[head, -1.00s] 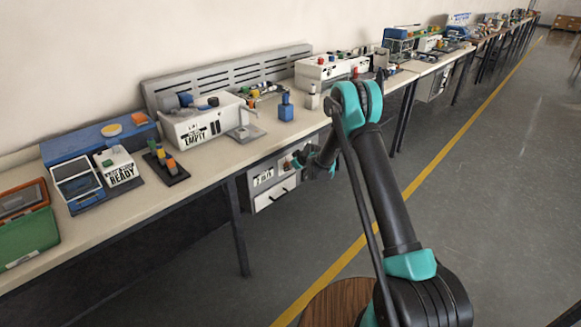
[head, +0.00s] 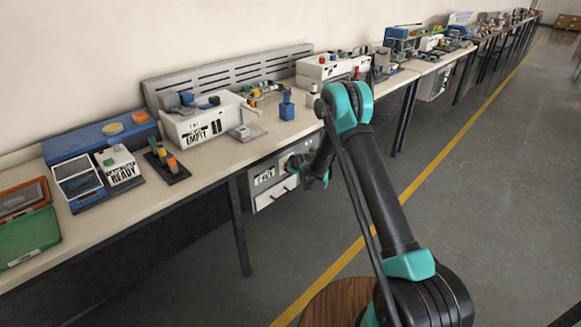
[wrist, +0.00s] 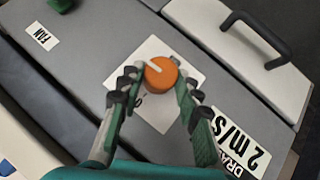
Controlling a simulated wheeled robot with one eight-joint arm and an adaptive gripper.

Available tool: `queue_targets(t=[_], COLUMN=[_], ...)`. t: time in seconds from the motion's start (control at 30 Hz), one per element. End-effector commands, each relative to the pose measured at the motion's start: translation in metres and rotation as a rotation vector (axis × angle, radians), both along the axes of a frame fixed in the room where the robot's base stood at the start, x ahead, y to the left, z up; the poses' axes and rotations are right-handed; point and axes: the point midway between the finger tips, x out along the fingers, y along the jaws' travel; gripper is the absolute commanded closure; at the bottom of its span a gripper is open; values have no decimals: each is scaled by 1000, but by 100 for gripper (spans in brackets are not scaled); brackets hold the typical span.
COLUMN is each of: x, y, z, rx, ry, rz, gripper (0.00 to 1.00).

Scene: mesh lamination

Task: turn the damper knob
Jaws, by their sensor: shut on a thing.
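An orange round knob (wrist: 160,76) with a white pointer line sits on a white plate (wrist: 178,102) on a grey panel in the wrist view. The pointer slants toward the upper left. My gripper (wrist: 157,88) has one finger on each side of the knob and is shut on it. The fingers hide part of the plate and its lettering. In the head view my gripper (head: 297,163) is at the front of a grey cabinet (head: 252,190) under the bench, and the knob is too small to make out clearly.
A drawer handle (wrist: 256,36) is at the upper right of the panel. A FAN label (wrist: 42,36) and a "2 m/s" label (wrist: 241,140) flank the knob. The bench edge (head: 215,182) and a dark table leg (head: 238,228) are close to the cabinet.

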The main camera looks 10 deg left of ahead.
Motion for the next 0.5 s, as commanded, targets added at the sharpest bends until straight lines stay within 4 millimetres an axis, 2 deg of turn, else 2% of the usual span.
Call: queue_targets(t=[0.03,0.07,0.2,0.23,0.5], x=[0,0,0,0,0], y=[0,0,0,0,0], z=[0,0,0,0,0], rx=[0,0,1,1,1], ry=[1,1,1,1,1], rz=[1,1,0,0,0], gripper=[96,66,48,46,46])
